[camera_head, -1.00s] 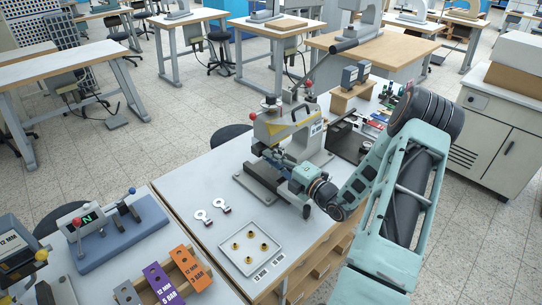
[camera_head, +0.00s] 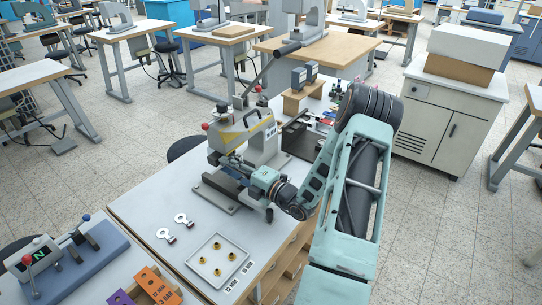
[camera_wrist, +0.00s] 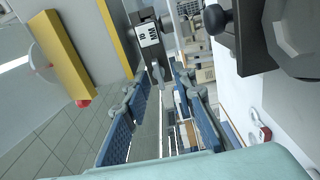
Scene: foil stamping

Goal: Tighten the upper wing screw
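The grey stamping press (camera_head: 262,140) with a yellow-edged head stands on the table in the head view. My gripper (camera_head: 236,164) reaches in from the right at the press, below its head; its fingertips are hard to make out there. In the wrist view my gripper (camera_wrist: 160,88) is open, with a blue-padded finger on each side of an empty gap. A dark block with a white "10 MM" label (camera_wrist: 150,38) is ahead of the fingertips. A small grey wing-shaped piece (camera_wrist: 158,72), apparently a wing screw, sits below the label, near the fingertips. Contact cannot be told.
A blue base with levers (camera_head: 75,268) is at lower left. A small wooden stand (camera_head: 300,99) is behind the press.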

